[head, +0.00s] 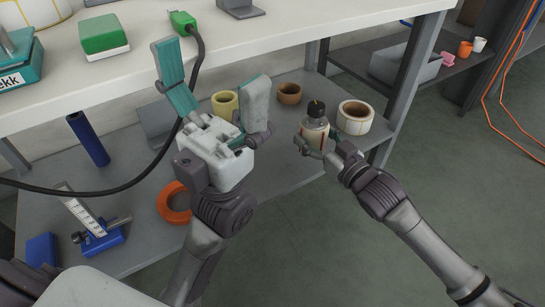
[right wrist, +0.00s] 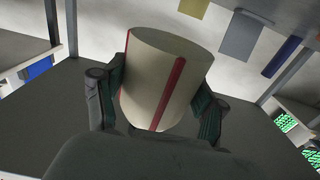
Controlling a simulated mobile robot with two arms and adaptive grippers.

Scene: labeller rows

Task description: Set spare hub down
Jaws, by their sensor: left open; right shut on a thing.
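My right gripper (head: 316,143) is shut on a small upright cylinder, taken here as the spare hub (head: 314,128). In the right wrist view the held piece (right wrist: 160,75) is cream with red stripes, a teal pad on each side. It is over the lower shelf (head: 275,165) near its front edge; whether its base touches is hidden. My left gripper (head: 215,92) is open and empty, its fingers spread wide, in front of the upper bench.
A cream roll (head: 355,117) stands just right of the held piece, and a brown ring (head: 289,93) behind it. A yellow roll (head: 225,103), orange ring (head: 174,203) and blue tool (head: 97,238) are on the left.

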